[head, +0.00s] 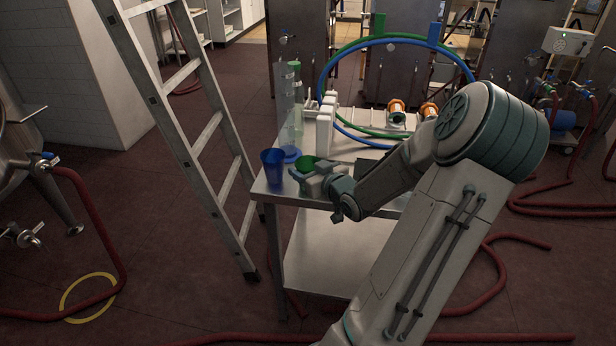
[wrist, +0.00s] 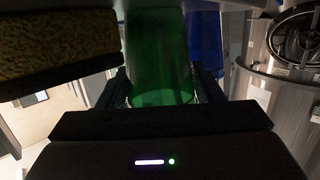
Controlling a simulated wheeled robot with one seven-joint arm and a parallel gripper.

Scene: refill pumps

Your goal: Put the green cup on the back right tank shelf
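The green cup (head: 308,163) stands near the front left corner of the steel table, partly hidden behind my gripper (head: 317,178). In the wrist view the green cup (wrist: 160,55) fills the space between the two fingers of my gripper (wrist: 160,88), one finger close along each side. I cannot tell whether both fingers press on it. I cannot make out which part of the scene is the back right tank shelf.
A blue cup (head: 272,167) stands just left of the green cup and also shows in the wrist view (wrist: 206,45). Clear cylinders (head: 287,95), white parts (head: 325,122) and looped hoses crowd the steel table (head: 262,188). A ladder (head: 195,130) leans close on the left. Red hoses lie on the floor.

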